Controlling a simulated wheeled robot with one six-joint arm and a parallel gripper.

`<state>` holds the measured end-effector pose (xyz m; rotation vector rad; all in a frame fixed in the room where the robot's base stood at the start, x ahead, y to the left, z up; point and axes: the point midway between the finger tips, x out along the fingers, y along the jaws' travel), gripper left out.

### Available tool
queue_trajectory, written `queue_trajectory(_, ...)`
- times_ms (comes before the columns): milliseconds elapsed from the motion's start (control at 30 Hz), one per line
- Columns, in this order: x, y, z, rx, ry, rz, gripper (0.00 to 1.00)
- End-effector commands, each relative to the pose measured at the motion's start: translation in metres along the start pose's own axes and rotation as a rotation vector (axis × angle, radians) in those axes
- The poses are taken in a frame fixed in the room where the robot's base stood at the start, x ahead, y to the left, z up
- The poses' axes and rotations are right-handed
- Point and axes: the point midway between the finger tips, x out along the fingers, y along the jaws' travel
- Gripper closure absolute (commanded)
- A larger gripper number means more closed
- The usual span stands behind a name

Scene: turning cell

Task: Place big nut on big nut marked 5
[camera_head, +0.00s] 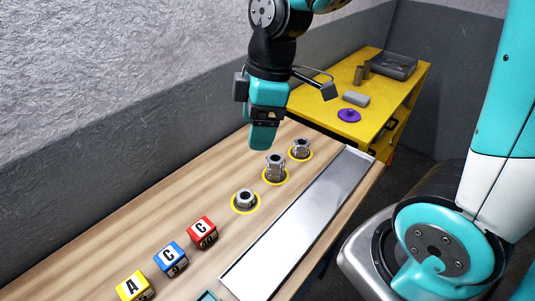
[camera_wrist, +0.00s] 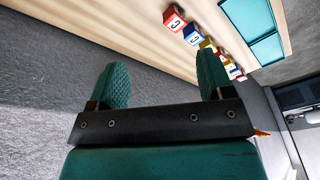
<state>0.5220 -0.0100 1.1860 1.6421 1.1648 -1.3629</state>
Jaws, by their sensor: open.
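Grey metal nuts stand at three yellow rings on the wooden table. A single low nut (camera_head: 245,199) is at the nearest ring. At the middle ring a taller piece (camera_head: 275,167) looks like one nut stacked on another. A further nut (camera_head: 301,148) is at the far ring. No number 5 can be read on any of them. My gripper (camera_head: 263,143) hangs above the table, left of and above the middle ring. In the wrist view my gripper (camera_wrist: 162,70) is open, with its two green fingers apart and nothing between them. No nut shows there.
Lettered cubes in red (camera_head: 202,232), blue (camera_head: 170,258) and yellow (camera_head: 133,286) stand at the near left. A long metal tray (camera_head: 300,225) lies right of the nuts. A yellow bench (camera_head: 385,105) with a purple part (camera_head: 349,115) is behind. The wall is close on the left.

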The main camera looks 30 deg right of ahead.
Motion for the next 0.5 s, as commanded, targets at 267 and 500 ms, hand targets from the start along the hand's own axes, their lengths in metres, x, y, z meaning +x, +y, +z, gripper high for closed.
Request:
queue_trajectory(267,-0.028,-0.112,-0.016,0.473,0.096,-0.100,0.26)
queue_trajectory(500,-0.031,-0.136,-0.015,0.594,0.100,-0.136,0.26)
